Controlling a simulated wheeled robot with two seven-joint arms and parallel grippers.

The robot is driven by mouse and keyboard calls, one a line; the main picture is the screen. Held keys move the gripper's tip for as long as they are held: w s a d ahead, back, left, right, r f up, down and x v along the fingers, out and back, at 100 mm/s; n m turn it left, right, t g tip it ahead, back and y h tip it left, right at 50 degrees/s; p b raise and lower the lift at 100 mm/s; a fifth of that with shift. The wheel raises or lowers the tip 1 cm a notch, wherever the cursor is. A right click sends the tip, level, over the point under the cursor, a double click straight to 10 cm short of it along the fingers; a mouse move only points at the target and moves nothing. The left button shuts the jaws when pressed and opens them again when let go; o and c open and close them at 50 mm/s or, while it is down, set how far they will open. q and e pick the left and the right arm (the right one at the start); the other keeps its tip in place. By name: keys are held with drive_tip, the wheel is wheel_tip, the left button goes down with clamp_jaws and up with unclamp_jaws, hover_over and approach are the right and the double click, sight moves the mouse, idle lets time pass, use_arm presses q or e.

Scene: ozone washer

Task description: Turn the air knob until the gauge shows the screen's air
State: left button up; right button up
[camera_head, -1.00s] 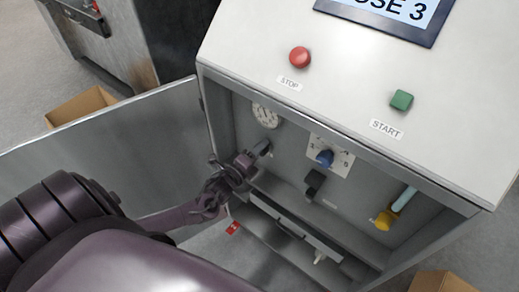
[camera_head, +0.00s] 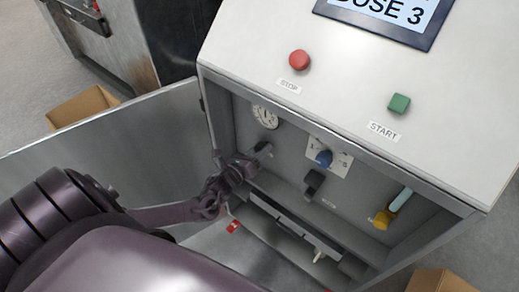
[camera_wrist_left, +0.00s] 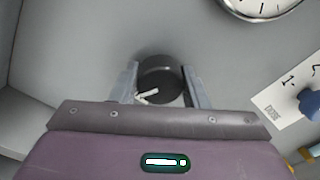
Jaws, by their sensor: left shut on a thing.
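My left gripper (camera_head: 262,150) reaches into the open cabinet and is shut on the air knob. In the left wrist view the black round knob (camera_wrist_left: 160,72) sits between its two fingers (camera_wrist_left: 162,88), with a white pointer mark at its lower left. In the head view the gripper hides most of the knob. The white round gauge (camera_head: 265,116) is just above; its needle is too small to read there, and the wrist view shows only its lower edge (camera_wrist_left: 262,8). The screen (camera_head: 385,14) is cut off at the top; only "DOSE 3" reads. My right gripper is not in view.
A blue dose knob (camera_head: 323,158) on a numbered plate, a black switch (camera_head: 313,182) and a yellow valve (camera_head: 383,219) are to the right. The red stop button (camera_head: 299,60) and green start button (camera_head: 399,103) are on top. The open door (camera_head: 110,150) stands left.

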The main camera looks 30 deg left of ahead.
use_arm(q)
drive_tip(key=shift+f, duration=0.1)
idle(0.4)
drive_tip(key=o, duration=1)
drive_tip(key=s, duration=0.8)
drive_tip(key=shift+a, duration=0.4)
drive_tip(key=shift+w, duration=0.1)
